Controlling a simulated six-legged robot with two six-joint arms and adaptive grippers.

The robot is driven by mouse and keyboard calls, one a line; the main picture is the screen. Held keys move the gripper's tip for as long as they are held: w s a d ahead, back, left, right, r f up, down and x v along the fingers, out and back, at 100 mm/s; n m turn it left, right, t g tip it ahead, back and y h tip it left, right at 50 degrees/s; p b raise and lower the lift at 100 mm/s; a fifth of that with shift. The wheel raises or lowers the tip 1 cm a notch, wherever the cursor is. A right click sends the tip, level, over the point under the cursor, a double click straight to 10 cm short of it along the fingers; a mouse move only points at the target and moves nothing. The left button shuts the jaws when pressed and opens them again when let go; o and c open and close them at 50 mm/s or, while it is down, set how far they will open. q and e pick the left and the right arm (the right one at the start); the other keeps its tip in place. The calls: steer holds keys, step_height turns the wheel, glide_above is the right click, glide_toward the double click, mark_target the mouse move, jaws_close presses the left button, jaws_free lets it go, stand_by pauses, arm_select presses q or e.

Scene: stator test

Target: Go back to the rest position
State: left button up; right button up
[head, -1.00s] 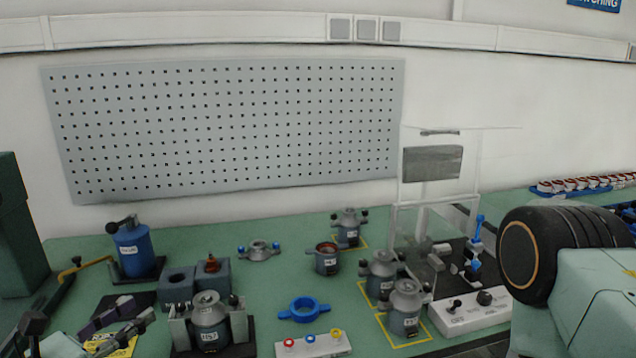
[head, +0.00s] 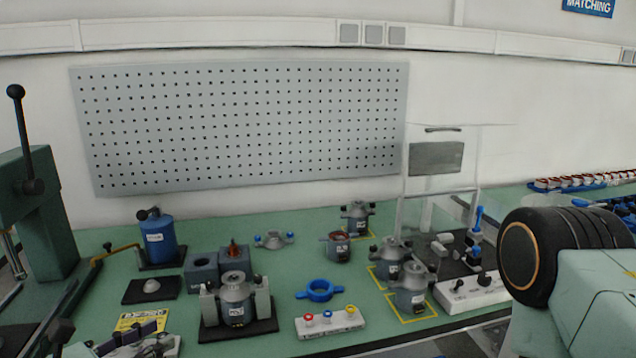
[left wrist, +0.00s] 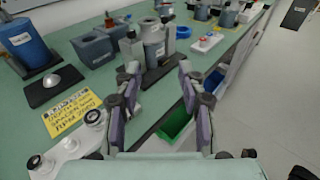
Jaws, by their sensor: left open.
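My left gripper (head: 140,346) shows at the bottom left edge of the head view, partly cut off. In the left wrist view its two purple-padded fingers (left wrist: 159,82) stand apart with nothing between them. It is over the bench's front edge, apart from the stator unit (head: 236,297) in its black-based fixture, which also shows beyond the fingers in the left wrist view (left wrist: 152,38). My right arm (head: 590,270) fills the right side of the head view; its gripper is out of view.
A green press (head: 35,215) stands at left, near a blue cylinder (head: 160,240) and yellow label (head: 140,322). Several grey housings, a blue ring (head: 319,290), a button strip (head: 330,322) and a clear-walled station (head: 440,185) occupy the bench. A green bin (left wrist: 178,120) sits below the edge.

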arm_select(q)
steer(key=s+d+f+m+g+y, duration=0.1)
steer(key=s+d+f+m+g, duration=0.4)
steer(key=s+f+m+g, duration=0.5)
steer(key=s+a+f+m+g+y, duration=0.2)
steer(key=s+a+f+m+y, duration=0.4)
steer(key=s+f+m+y, duration=0.3)
steer(key=s+d+f+m, duration=0.3)
steer(key=s+m, duration=0.1)
steer(key=s, duration=0.1)
steer(key=s+d+f+m+g+h+b, duration=0.1)
steer(key=s+d+f+m, duration=0.2)
steer(key=s+m, duration=0.2)
steer(key=shift+f+m+b, duration=0.2)
steer(key=shift+m+b, duration=0.1)
arm_select(e)
steer(key=shift+w+f, duration=0.3)
steer(key=shift+f, duration=0.5)
arm_select(q)
steer(key=shift+w, duration=0.1)
arm_select(e)
steer(key=shift+w+d, duration=0.1)
